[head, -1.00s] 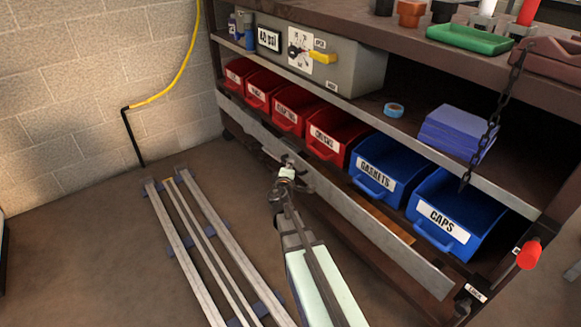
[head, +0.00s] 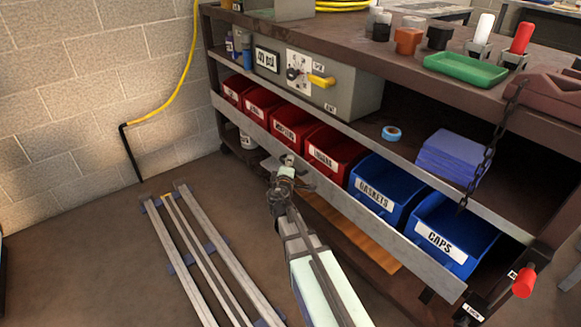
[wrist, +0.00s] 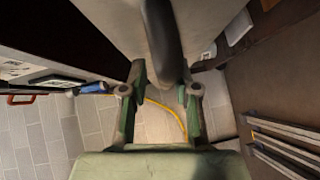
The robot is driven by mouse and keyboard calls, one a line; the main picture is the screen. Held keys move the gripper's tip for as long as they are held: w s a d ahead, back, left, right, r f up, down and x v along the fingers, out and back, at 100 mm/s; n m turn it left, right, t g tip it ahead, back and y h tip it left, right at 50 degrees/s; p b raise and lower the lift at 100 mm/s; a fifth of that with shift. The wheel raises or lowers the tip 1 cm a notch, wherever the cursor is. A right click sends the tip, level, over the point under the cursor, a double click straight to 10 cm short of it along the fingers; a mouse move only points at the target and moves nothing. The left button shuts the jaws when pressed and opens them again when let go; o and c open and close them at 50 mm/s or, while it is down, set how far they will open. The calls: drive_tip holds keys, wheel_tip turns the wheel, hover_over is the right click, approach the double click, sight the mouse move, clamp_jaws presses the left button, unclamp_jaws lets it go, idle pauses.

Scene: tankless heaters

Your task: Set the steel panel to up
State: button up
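The steel panel (head: 410,254) is a long grey strip along the front of the lower shelf. In the head view it stands in front of the lower parts of the red and blue bins. My gripper (head: 285,172) is at the panel's outer face, left of its middle. In the wrist view the panel (wrist: 215,20) is a pale surface with a dark bar-like handle (wrist: 165,35). The exact finger contact is partly hidden.
Red bins (head: 292,130) and blue bins (head: 440,232) stand behind the panel. A red-knobbed part (head: 523,282) is at the bench's right post. A chain (head: 490,145) hangs there. Metal rails (head: 205,250) lie on the floor at left. A grey 43 psi box (head: 340,93) sits above.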

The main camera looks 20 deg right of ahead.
drive_tip(key=shift+f, duration=0.1)
drive_tip(key=shift+s, duration=0.15)
drive_tip(key=shift+s+a, duration=0.15)
drive_tip(key=shift+s, duration=0.15)
drive_tip(key=v, duration=0.6)
drive_tip(key=shift+s+a, duration=0.2)
drive_tip(key=shift+s, duration=0.05)
